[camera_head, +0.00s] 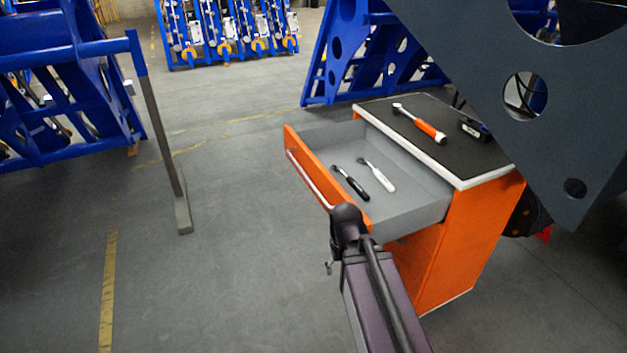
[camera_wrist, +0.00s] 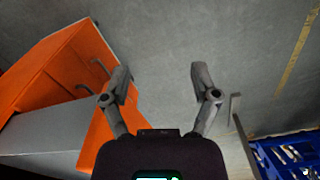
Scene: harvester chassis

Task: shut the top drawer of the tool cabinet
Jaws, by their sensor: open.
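The orange tool cabinet (camera_head: 455,240) has a black top with a pale rim. Its top drawer (camera_head: 312,165) is pulled well out toward the left, showing a grey inside and a light bar handle (camera_head: 308,179). A black-handled tool (camera_head: 350,183) and a white-handled tool (camera_head: 377,175) lie in it. My arm's end is by the drawer's near front corner in the head view, hiding part of it. In the wrist view my gripper (camera_wrist: 160,73) is open and empty, with the drawer front (camera_wrist: 98,140) left of and close to the left finger. Contact cannot be told.
An orange-handled tool (camera_head: 420,124) and a dark device (camera_head: 475,129) lie on the cabinet top. A large dark plate (camera_head: 545,125) overhangs at right. A metal post (camera_head: 165,140) and blue frames (camera_head: 65,90) stand at left. The floor left of the drawer is clear.

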